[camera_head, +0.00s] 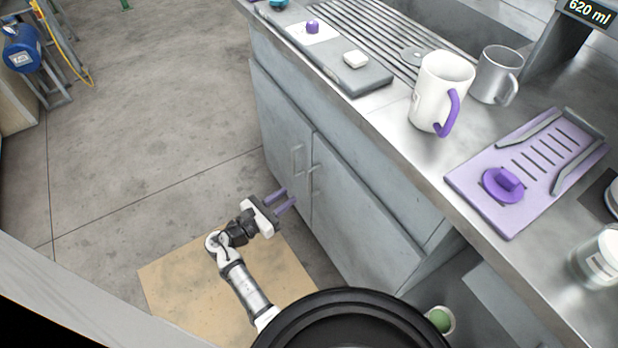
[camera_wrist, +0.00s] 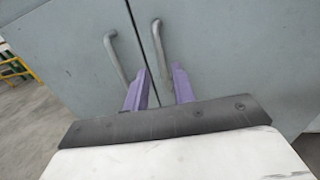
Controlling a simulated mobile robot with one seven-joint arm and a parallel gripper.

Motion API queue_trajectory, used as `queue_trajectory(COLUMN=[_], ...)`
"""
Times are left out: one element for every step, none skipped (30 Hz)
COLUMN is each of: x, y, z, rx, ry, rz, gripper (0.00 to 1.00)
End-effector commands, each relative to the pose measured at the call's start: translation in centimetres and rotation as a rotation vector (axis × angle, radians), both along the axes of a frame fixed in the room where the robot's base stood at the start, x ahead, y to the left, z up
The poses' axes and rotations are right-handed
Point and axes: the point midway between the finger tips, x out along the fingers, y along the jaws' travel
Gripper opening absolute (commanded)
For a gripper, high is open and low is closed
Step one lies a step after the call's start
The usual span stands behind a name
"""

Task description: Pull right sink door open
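The right sink door (camera_head: 362,222) is a flat grey panel under the counter. It looks shut, level with the left door (camera_head: 282,118). Its bar handle (camera_head: 312,181) stands near the seam and also shows in the wrist view (camera_wrist: 159,46). The left door's handle (camera_wrist: 115,57) is just across the seam. My gripper (camera_head: 291,196) is open, its two purple fingers pointing at the doors. In the wrist view its fingertips (camera_wrist: 161,70) lie on either side of the lower part of the right handle; I cannot tell whether they reach around it.
The counter (camera_head: 408,125) overhangs above the doors, holding a white mug (camera_head: 440,85), a metal mug (camera_head: 497,75) and a purple tray (camera_head: 470,185). An open space with a green-topped item (camera_head: 440,320) lies right of the right door. The floor (camera_head: 160,120) left of the cabinet is clear.

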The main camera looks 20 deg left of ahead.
Motion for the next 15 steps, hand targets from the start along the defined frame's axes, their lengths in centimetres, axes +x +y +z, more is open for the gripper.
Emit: queue_trajectory(x=[1.1, 1.7, 2.5, 3.1, 3.6, 4.4, 4.9, 5.5, 6.1, 6.5, 6.9, 7.4, 7.7, 7.9, 8.2], y=[-0.7, -1.0, -1.3, -1.6, -1.9, -2.3, -2.5, -2.7, -3.1, -3.3, -3.4, -3.7, -3.8, -3.9, -4.1], z=[-0.4, -0.4, -0.4, -0.4, -0.4, -0.4, -0.4, -0.4, -0.3, -0.3, -0.3, -0.3, -0.3, -0.2, -0.2], rx=[0.002, 0.003, 0.004, 0.004, 0.004, 0.004, 0.006, 0.006, 0.005, 0.005, 0.005, 0.005, 0.005, 0.005, 0.005], ry=[-0.001, -0.001, -0.002, -0.002, -0.002, -0.002, -0.002, -0.002, -0.001, -0.001, -0.001, 0.000, 0.000, 0.000, 0.000], rz=[-0.005, -0.004, -0.004, -0.003, -0.002, -0.003, -0.002, -0.003, -0.002, -0.002, -0.001, 0.000, -0.001, 0.000, 0.001], gripper=[0.26, 0.26, 0.26, 0.26, 0.26, 0.26, 0.26, 0.26, 0.26, 0.26, 0.26, 0.26, 0.26, 0.26, 0.26])
